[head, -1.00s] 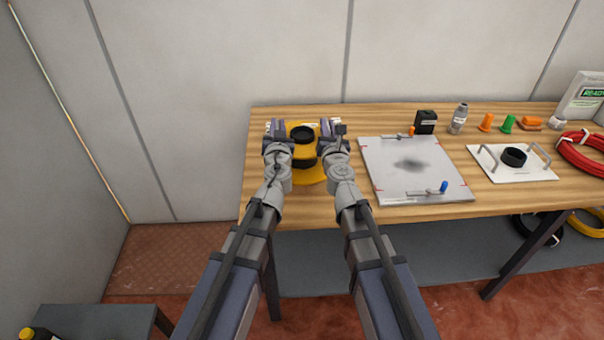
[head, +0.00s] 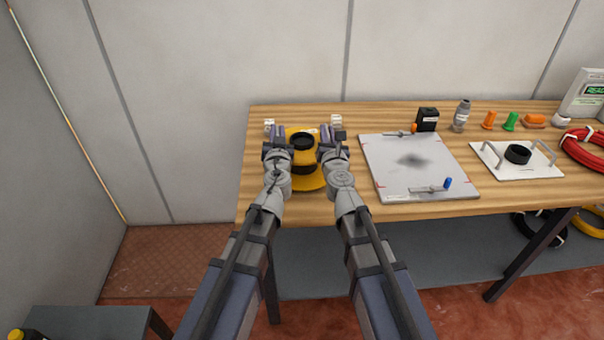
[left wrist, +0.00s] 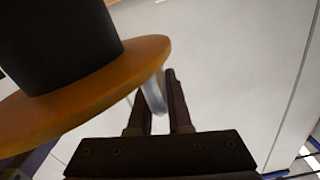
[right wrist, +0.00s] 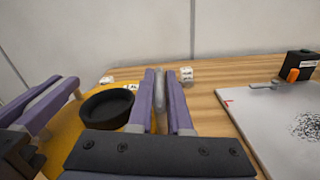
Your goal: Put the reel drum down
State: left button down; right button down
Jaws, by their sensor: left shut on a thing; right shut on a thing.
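The reel drum (head: 312,178) is yellow-orange with a black hub (head: 301,141). It is over the left part of the table, between my two grippers. My left gripper (head: 277,138) is shut on a grey handle (left wrist: 155,92) at the drum's left side. In the left wrist view the orange flange (left wrist: 105,82) and dark core (left wrist: 60,40) show close up. My right gripper (head: 326,137) is shut on a grey bar (right wrist: 160,88) at the drum's right side. The arms hide part of the drum. I cannot tell whether its underside touches the table.
Small white blocks (head: 336,120) and (head: 269,124) stand behind the drum. A grey board (head: 415,160) lies to the right. Beyond it are a black box (head: 427,119), a white plate with handles (head: 490,160) and a red coil (head: 585,148). A wall stands behind the table.

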pick_arm(q)
jog(key=shift+f+b, duration=0.45)
jog(key=shift+f, duration=0.15)
pick_arm(e)
jog(key=shift+d+f, duration=0.1)
jog(key=shift+f, duration=0.5)
pick_arm(q)
jog(key=c, duration=0.8)
grip_release()
jog(key=shift+r, duration=0.1)
jog(key=shift+c, duration=0.2)
pick_arm(e)
jog(key=c, duration=0.8)
grip_release()
jog(key=shift+r, duration=0.1)
jog(key=shift+c, duration=0.2)
pick_arm(q)
jog(key=shift+s, duration=0.1)
jog(key=s, duration=0.7)
jog(key=shift+s+d, duration=0.2)
jog(key=shift+d, duration=0.15)
pick_arm(e)
jog(key=s, duration=0.7)
jog(key=shift+s+d, duration=0.25)
jog(key=shift+s, duration=0.05)
pick_arm(q)
jog(key=shift+s, duration=0.1)
pick_arm(e)
jog(key=shift+s, duration=0.1)
